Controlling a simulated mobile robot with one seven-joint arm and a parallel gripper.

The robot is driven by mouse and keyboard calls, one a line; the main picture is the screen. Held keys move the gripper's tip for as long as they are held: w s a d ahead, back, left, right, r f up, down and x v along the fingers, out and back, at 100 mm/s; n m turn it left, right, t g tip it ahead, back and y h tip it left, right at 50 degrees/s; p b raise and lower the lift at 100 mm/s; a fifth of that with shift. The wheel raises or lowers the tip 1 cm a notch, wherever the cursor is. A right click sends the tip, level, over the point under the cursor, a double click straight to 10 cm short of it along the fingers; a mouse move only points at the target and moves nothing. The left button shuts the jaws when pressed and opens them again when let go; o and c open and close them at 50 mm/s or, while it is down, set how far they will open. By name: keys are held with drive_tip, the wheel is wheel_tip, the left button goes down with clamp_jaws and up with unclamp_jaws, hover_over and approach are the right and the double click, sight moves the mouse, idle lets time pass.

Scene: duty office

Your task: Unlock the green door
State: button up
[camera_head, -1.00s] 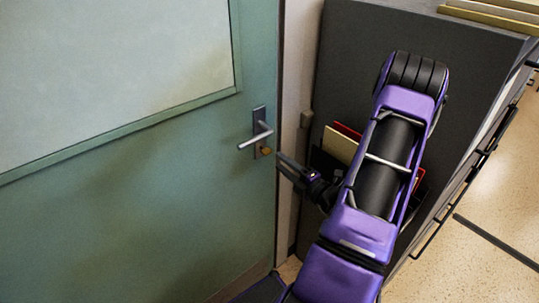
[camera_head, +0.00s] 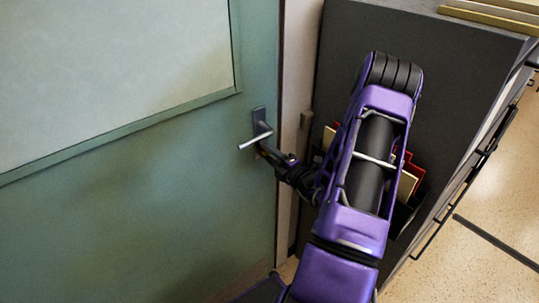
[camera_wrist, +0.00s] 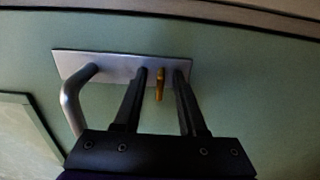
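The green door (camera_head: 150,190) is shut and fills the left of the head view. Its silver lever handle (camera_head: 256,140) sits on a metal plate near the door's right edge. In the wrist view the plate (camera_wrist: 115,66) lies ahead, with the lever (camera_wrist: 72,100) at left. A small brass key or thumb-turn (camera_wrist: 160,84) sticks out of the plate. My gripper (camera_wrist: 160,88) is open, with one finger on each side of the brass piece and a gap showing on both sides. In the head view my gripper (camera_head: 268,153) hides the brass piece, just below the lever.
A dark grey cabinet or partition (camera_head: 420,60) stands close to the right of the door, with a holder of folders (camera_head: 409,182) on its side. The door frame (camera_head: 298,80) lies between them. Speckled floor (camera_head: 490,215) is open at the far right.

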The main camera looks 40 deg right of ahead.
clamp_jaws()
drive_tip(key=n+b, duration=0.2)
drive_tip(key=n, duration=0.2)
drive_tip(key=shift+f, duration=0.2)
drive_tip(key=shift+r+n+b, duration=0.2)
drive_tip(key=shift+n+b, duration=0.25)
drive_tip(key=shift+n, duration=0.75)
